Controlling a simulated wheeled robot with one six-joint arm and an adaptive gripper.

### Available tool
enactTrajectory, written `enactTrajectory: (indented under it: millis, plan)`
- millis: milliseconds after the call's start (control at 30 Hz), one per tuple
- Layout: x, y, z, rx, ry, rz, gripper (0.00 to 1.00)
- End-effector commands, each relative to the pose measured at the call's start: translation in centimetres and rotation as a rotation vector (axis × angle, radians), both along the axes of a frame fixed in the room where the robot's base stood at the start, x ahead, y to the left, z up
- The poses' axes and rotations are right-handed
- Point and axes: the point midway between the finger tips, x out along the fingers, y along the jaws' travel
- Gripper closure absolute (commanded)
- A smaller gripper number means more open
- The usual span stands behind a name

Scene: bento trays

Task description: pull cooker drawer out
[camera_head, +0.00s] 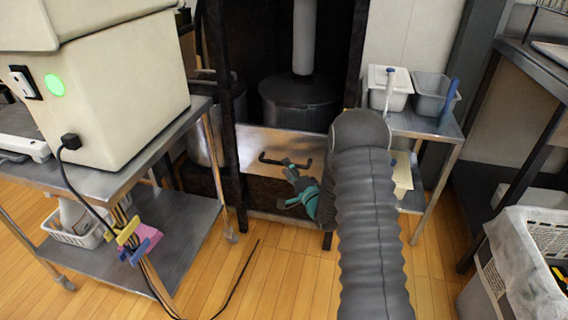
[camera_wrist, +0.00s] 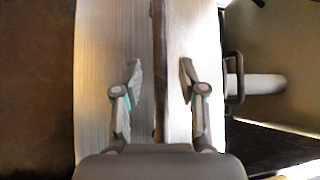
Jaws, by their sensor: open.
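The steel drawer (camera_head: 245,143) sits low in a dark rack and looks pushed in. Its black bar handle (camera_head: 271,160) runs across the front. My teal and grey gripper (camera_head: 293,174) is at the handle's right half. In the wrist view, my gripper (camera_wrist: 159,70) is open, one finger on each side of a dark vertical bar (camera_wrist: 158,40), which looks like the handle. Gaps show between the bar and both fingers. The pale brushed steel drawer front (camera_wrist: 100,60) fills the middle behind them. My arm hides the drawer's right side in the head view.
A dark pot (camera_head: 290,98) with a grey pipe (camera_head: 304,40) stands above the drawer. A steel cart (camera_head: 165,150) is at left, a small table with grey bins (camera_head: 430,95) at right. A lined crate (camera_head: 520,245) stands front right. A black cable (camera_head: 238,280) lies on the otherwise clear floor.

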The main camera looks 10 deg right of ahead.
Motion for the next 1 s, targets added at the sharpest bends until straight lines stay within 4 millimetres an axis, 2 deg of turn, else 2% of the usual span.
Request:
enactTrajectory:
  millis: [200, 567, 633, 733, 767, 1000]
  plan:
    - [2.1, 0.8, 0.4, 0.0, -0.001, 0.0, 0.59]
    - [2.5, 0.9, 0.4, 0.0, 0.0, -0.001, 0.59]
    - [2.5, 0.9, 0.4, 0.0, 0.0, -0.001, 0.71]
    - [2.5, 0.9, 0.4, 0.0, 0.0, -0.001, 0.96]
    - [2.5, 0.9, 0.4, 0.0, 0.0, -0.001, 1.0]
    - [2.5, 0.9, 0.4, 0.0, 0.0, -0.001, 1.0]
